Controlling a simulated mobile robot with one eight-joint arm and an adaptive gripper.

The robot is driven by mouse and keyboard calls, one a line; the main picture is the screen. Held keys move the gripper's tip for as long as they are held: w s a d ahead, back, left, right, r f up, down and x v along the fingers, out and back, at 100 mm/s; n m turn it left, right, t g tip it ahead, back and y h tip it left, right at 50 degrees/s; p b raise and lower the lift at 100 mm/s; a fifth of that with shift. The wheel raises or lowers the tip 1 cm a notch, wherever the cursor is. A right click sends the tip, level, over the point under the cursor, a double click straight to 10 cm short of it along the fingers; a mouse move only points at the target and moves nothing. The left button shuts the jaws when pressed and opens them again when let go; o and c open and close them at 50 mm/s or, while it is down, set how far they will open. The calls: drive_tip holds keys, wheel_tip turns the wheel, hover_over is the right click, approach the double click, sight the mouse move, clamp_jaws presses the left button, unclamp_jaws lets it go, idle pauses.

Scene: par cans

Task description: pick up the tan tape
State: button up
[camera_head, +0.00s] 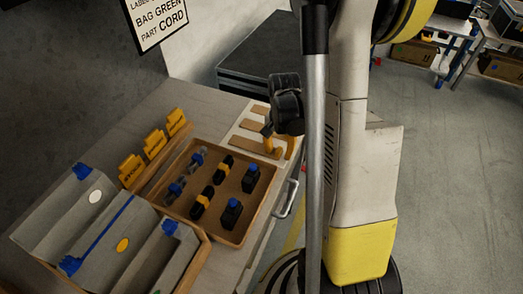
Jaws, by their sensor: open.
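A pale board (233,134) lies at the right back of the workbench. Flat tan-brown pieces lie on it, one at its left (246,139) and one further back (252,124). I cannot tell for sure which of these, if any, is the tan tape. An orange-yellow item (273,149) sits at the board's right front. My gripper (268,131) is dark and open, over the board's right part, just above or beside the orange-yellow item. I cannot tell whether it touches anything. The silver pole and my gripper's body hide part of the board's right side.
A brown tray (246,228) with several black, blue and yellow items stands in front of the board. Yellow cards (155,143) stand left of it. Grey bins (121,235) fill the near left. A dark case (256,68) is behind. Open floor (450,180) lies right.

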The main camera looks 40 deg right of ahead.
drive_tip(key=shift+r, duration=0.1)
drive_tip(key=shift+c, duration=0.5)
clamp_jaws()
